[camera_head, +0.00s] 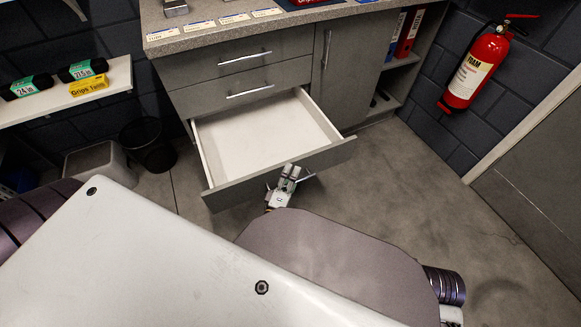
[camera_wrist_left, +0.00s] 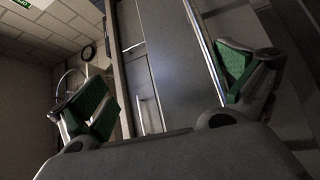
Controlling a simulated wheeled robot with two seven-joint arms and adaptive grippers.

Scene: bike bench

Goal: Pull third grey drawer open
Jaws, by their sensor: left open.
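The third grey drawer (camera_head: 330,155) stands far out of the cabinet in the head view, its pale inside empty. Its metal handle (camera_head: 307,177) runs along the front, partly hidden by my left gripper (camera_head: 290,173). In the left wrist view my left gripper (camera_wrist_left: 165,85) is open, with green pads wide apart. A long bright bar that looks like the handle (camera_wrist_left: 207,50) passes between the fingers, nearer the right one. I cannot tell whether it touches a pad. My right gripper is not in view.
Two shut drawers (camera_head: 232,88) sit above the open one, under the worktop (camera_head: 180,38). A cupboard door (camera_head: 350,70) is to their right. A black bin (camera_head: 148,145) stands left. A fire extinguisher (camera_head: 475,70) hangs right. The floor right of the drawer (camera_head: 410,170) is clear.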

